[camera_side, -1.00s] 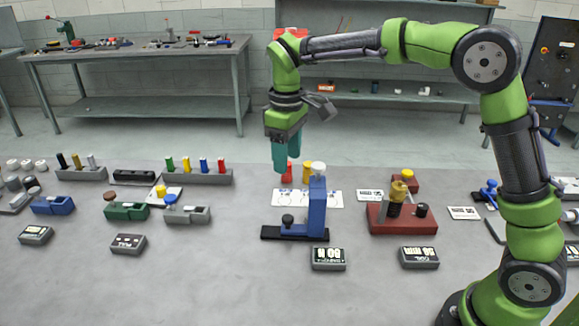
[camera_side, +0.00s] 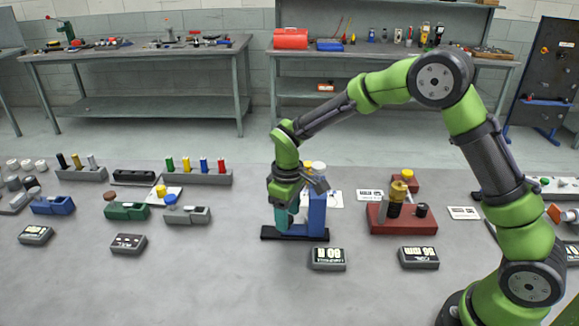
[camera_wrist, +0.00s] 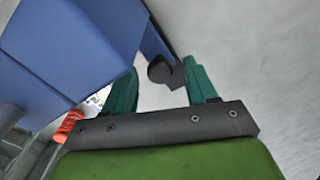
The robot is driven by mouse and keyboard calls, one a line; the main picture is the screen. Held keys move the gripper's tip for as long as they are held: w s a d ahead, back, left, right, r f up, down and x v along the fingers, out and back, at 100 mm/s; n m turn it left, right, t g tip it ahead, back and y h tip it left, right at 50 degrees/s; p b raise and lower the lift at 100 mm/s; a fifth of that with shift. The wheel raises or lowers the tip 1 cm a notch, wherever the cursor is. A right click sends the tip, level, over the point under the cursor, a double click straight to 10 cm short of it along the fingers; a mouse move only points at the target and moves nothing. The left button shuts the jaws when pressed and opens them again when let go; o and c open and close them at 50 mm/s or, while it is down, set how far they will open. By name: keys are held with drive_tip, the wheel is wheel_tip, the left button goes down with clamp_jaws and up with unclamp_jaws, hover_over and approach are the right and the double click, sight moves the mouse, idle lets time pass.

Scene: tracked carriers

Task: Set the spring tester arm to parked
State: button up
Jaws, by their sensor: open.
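A blue upright device on a black base (camera_side: 318,238), which looks like the spring tester, stands mid-table. Its blue column (camera_side: 318,212) has a white round cap (camera_side: 319,168) on top. My gripper (camera_side: 284,228) points down at the column's left, low over the base, and hides the dark knob there in the side view. In the wrist view the blue body (camera_wrist: 70,45) fills the upper left. The dark round knob (camera_wrist: 160,72) appears between the tips of my open teal fingers (camera_wrist: 162,66). Whether either finger touches it cannot be told.
A small display box (camera_side: 328,259) sits in front of the device. A red-based device (camera_side: 402,222) with a brass part stands to the right, with another display box (camera_side: 418,257) before it. Green (camera_side: 127,211) and grey (camera_side: 187,215) blocks stand left.

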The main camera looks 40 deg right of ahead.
drive_tip(key=shift+f, duration=0.15)
clamp_jaws()
idle(0.4)
drive_tip(key=w+a, duration=0.7)
drive_tip(key=shift+w+a, duration=0.25)
drive_tip(key=shift+w, duration=0.05)
unclamp_jaws()
drive_tip(key=shift+s, duration=0.1)
wheel_tip(320, 180, up, 17)
idle(0.4)
